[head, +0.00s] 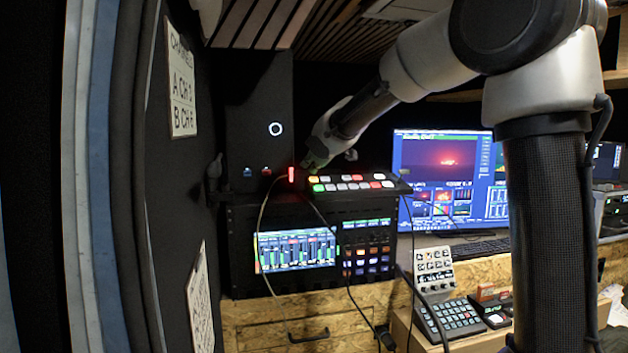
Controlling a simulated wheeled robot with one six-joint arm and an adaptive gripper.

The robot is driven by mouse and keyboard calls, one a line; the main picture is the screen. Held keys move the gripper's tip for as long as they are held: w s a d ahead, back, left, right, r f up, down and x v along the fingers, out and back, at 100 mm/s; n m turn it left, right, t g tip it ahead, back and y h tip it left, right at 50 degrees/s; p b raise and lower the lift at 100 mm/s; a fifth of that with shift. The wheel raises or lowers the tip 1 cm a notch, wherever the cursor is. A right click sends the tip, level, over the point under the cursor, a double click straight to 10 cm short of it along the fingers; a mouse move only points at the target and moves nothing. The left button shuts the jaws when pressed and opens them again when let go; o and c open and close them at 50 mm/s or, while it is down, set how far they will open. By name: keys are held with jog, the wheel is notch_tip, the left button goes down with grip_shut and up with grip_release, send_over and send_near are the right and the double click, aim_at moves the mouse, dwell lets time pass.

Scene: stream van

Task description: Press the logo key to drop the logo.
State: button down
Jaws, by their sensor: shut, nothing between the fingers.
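A black switcher panel (395,187) with two rows of lit keys in white, red, green and yellow sits on top of the rack. Labels on its keys are too small to read, so I cannot tell which one is the logo key. My gripper (309,164) points down at the panel's back left end, close to the upper row's left keys. It is shut and looks empty. Whether its tips touch a key or hover above it cannot be told from this angle.
A rack unit with a lit screen (297,250) stands below the panel, with loose cables hanging in front. A monitor (446,172) is behind to the right. A keypad (449,318) lies at the lower right. A dark wall with a sign (182,85) borders the left.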

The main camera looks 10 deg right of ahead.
dwell(0.7)
jog(key=shift+w+f, duration=0.1)
jog(key=shift+f, duration=0.3)
jog(key=shift+w+d+f, duration=0.1)
jog(key=shift+d, duration=0.05)
dwell(0.4)
jog(key=shift+f, duration=0.3)
dwell(0.6)
